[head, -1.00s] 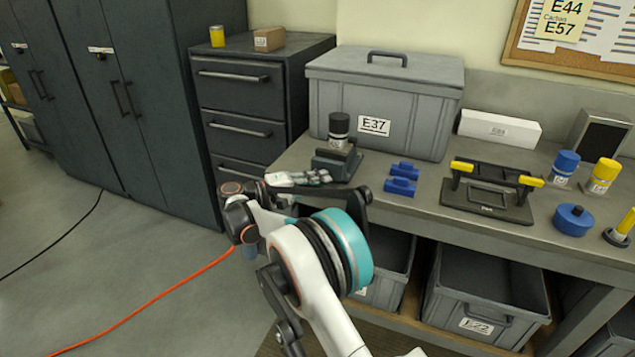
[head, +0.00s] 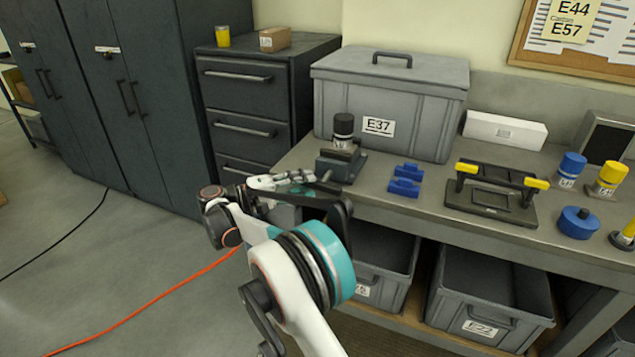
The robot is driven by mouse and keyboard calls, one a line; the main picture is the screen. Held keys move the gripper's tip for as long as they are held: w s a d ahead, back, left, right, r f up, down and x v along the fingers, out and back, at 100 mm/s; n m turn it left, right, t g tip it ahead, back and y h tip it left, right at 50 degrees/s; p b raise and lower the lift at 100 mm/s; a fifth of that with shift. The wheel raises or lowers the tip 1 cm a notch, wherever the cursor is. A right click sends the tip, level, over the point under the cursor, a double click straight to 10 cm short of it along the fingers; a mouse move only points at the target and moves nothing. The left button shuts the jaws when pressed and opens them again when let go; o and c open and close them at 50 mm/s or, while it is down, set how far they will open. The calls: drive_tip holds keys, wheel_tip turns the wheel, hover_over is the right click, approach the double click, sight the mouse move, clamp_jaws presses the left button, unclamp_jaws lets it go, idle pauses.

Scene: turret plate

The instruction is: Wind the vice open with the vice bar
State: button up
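The dark grey vice (head: 346,168) stands at the left front of the bench. A black-topped cylinder with a pale label (head: 343,128) stands upright at its jaws. A small thin piece, perhaps the vice bar (head: 326,177), shows at the vice's front left. My gripper (head: 308,178) is just left of the vice, near the bench's front edge. Its fingers are small and partly hidden by my arm. I cannot tell whether they touch or hold the bar, or how wide they stand.
Blue blocks (head: 405,180) lie right of the vice. A black stand with yellow handles (head: 492,206) is farther right. A large grey crate labelled E37 (head: 430,115) stands behind. Open grey bins (head: 490,300) sit below the bench. Dark drawers (head: 245,130) stand behind left.

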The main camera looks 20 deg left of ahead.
drive_tip(key=v, duration=0.6)
drive_tip(key=shift+r, duration=0.1)
